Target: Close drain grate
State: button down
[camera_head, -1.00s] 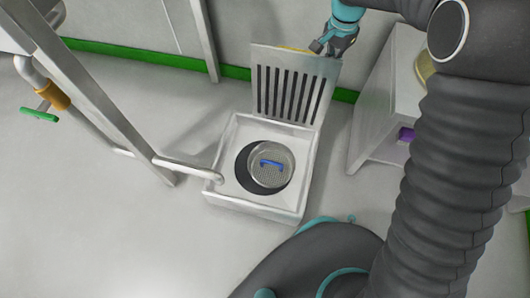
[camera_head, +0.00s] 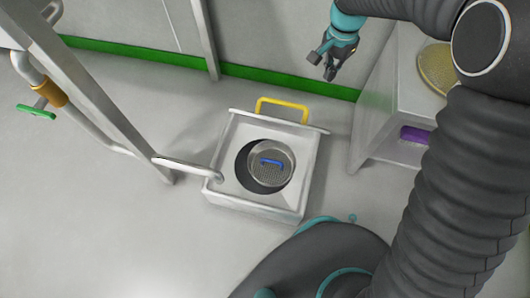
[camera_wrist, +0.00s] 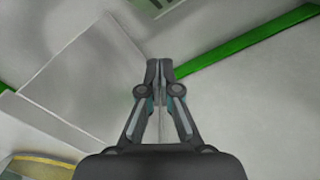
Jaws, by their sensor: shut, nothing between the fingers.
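The drain box (camera_head: 218,196) is a white square basin on the floor, open at the top in the head view. The grate (camera_head: 240,114) shows only as a thin edge along the basin's back rim, seemingly seen edge-on; its slots are hidden and its exact angle is unclear. Its yellow handle (camera_head: 282,103) sticks out behind that edge. My gripper (camera_head: 329,76) is shut and empty, up and right of the handle and apart from it. In the wrist view my gripper (camera_wrist: 160,64) shows its fingertips together, with no grate in sight.
A round strainer (camera_head: 282,176) with a blue handle sits in the basin. A pipe (camera_head: 188,166) reaches the basin's left side. A white cabinet (camera_head: 372,127) with a yellow mesh disc (camera_head: 437,68) stands to the right.

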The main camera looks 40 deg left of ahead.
notch_tip(320, 180, up, 10)
jog(key=p, duration=0.7)
dwell(1.9)
